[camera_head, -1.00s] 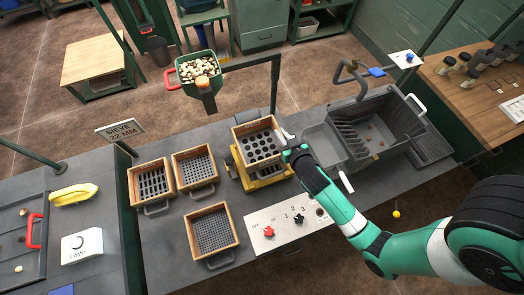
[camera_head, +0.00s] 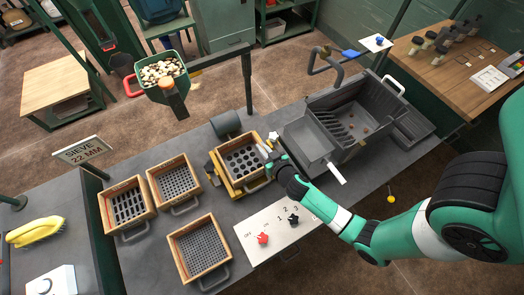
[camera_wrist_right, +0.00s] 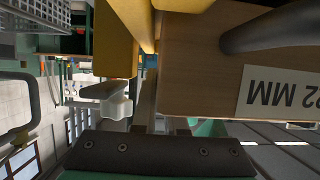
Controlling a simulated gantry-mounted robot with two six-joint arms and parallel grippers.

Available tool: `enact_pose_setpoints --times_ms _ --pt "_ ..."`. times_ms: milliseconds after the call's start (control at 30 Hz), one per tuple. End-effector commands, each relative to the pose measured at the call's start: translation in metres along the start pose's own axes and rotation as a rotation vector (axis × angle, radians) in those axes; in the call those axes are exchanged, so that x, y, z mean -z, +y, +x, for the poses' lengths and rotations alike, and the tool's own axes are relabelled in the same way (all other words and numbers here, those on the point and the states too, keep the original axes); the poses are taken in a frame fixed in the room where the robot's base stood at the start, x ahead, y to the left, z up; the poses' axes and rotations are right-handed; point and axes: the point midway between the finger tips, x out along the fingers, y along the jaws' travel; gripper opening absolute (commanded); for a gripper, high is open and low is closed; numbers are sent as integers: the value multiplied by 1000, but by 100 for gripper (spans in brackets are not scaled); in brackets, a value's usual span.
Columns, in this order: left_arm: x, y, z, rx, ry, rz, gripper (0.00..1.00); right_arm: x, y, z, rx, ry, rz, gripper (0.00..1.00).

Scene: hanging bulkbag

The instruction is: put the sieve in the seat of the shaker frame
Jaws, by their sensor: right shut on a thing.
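The sieve (camera_head: 238,175), a wooden box with a large-holed plate, is over the yellow shaker frame (camera_head: 214,170) in the head view. My right gripper (camera_head: 272,165) is shut on its right side. In the right wrist view the sieve's wooden wall (camera_wrist_right: 200,75) shows a "22 MM" label, with the yellow frame (camera_wrist_right: 118,35) close against it. The sieve looks roughly lined up with the frame; whether it rests fully in the seat is hidden. My left gripper is not in view.
Several other sieves stand on the bench to the left, one of them with long slots (camera_head: 128,204). A control panel (camera_head: 280,225) lies in front. A grey trough (camera_head: 350,120) stands to the right, and a hopper of stones (camera_head: 162,73) hangs behind.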

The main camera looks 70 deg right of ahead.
Motion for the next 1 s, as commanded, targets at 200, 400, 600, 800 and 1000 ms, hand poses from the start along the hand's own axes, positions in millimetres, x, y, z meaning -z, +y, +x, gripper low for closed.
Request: enact_pose_setpoints --times_ms 200,400,600,800,1000 --pt "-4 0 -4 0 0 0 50 -6 -1 4 3 4 2 0" --pt "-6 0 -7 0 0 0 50 -10 0 5 2 4 1 0" --pt "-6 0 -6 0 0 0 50 -10 0 4 1 1 0 22" --pt "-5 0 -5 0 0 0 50 -9 0 4 1 1 0 22" --pt "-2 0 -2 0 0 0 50 -8 -1 -18 4 1 -1 22"
